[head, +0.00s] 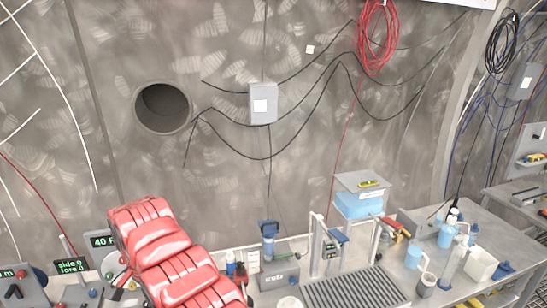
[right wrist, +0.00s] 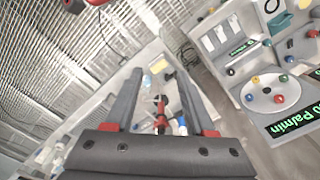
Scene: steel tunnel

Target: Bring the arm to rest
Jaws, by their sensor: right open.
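In the right wrist view my right gripper (right wrist: 157,78) is open, its two dark fingers well apart with nothing held between them. It hangs over a pale bench (right wrist: 90,115), with small red and grey items visible beyond and between the fingers, apart from them as far as I can tell. A large red segmented shape rises from the bottom left of the head view and hides part of the bench there; I cannot tell whether it is part of my arm. My left gripper shows in neither view.
The wrist view shows a panel with coloured knobs (right wrist: 272,92) at right.

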